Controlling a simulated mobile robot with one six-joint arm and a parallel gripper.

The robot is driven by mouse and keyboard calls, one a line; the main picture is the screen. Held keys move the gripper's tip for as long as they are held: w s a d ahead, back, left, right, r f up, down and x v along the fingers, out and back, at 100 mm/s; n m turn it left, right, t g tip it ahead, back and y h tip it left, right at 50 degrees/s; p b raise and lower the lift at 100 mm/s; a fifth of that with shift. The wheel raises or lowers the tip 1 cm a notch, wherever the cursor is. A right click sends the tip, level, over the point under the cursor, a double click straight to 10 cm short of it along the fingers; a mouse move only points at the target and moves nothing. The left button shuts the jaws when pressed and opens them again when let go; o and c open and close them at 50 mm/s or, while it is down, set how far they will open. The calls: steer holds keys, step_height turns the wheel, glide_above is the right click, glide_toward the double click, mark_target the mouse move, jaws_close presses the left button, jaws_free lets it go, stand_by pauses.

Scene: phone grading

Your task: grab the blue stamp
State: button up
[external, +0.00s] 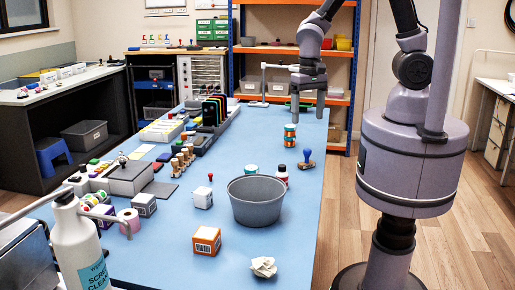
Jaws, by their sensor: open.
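My gripper (308,112) hangs over the far end of the table, fingers pointing down and spread apart. It is open with nothing between the fingers. It is farther from the camera than the blue stamp and apart from it. Several wooden-handled stamps (181,161) stand in a group left of the middle; their base colours are too small to tell.
A grey bowl (256,205) stands nearer the camera. A dark-capped bottle (281,173) and a striped can (290,137) stand close to the blue stamp. The table (245,137) is clear left of the can.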

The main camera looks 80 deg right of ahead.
steer(key=b, duration=0.4)
glide_toward(307, 158)
steer(key=f, duration=0.3)
steer(key=d+f, duration=0.1)
steer(key=f, duration=0.1)
steer(key=shift+w+f, duration=0.2)
steer(key=shift+w, duration=0.05)
step_height(307, 158, down, 5)
steer(key=b, duration=0.3)
steer(key=shift+s+a+f, duration=0.1)
steer(key=shift+s+f, duration=0.05)
steer(key=shift+c, duration=1)
steer(key=c, duration=1.2)
steer(key=shift+r, duration=0.25)
steer(key=shift+c, duration=0.3)
